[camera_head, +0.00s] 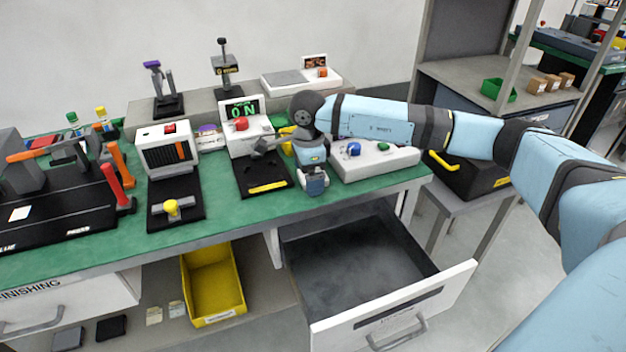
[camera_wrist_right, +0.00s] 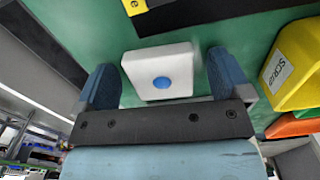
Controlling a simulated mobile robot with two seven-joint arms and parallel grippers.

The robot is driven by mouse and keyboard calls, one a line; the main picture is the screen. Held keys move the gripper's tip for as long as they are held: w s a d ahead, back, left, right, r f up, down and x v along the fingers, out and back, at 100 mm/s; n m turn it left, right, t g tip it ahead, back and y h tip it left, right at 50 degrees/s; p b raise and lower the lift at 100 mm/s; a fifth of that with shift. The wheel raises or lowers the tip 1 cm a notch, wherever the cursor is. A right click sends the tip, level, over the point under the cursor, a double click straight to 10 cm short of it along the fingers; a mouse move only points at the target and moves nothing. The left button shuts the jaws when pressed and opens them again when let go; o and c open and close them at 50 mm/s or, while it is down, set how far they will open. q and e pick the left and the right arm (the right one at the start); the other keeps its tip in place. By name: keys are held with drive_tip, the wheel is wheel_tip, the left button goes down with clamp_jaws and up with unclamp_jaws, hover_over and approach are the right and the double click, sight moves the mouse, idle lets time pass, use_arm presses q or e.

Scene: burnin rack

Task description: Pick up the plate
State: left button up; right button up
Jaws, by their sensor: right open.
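A white, rounded square piece with a blue round spot on top (camera_wrist_right: 159,73) lies on the green bench top in the right wrist view. I cannot tell for sure that it is the plate. My right gripper (camera_wrist_right: 153,88) is open, with one blue finger on each side of this piece and a gap at both sides. In the head view my right gripper (camera_head: 313,183) points down at the bench's front edge, right of a black mat, and mostly hides what is under it. My left gripper is not in view.
The black mat (camera_head: 266,188) carries a white display unit (camera_head: 240,108). A yellow scrap bin (camera_wrist_right: 297,68) stands close to the right finger in the wrist view. A white box with blue and green knobs (camera_head: 375,162) is to the right. An open drawer (camera_head: 400,303) juts out below.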

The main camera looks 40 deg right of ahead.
drive_tip(key=c, duration=1)
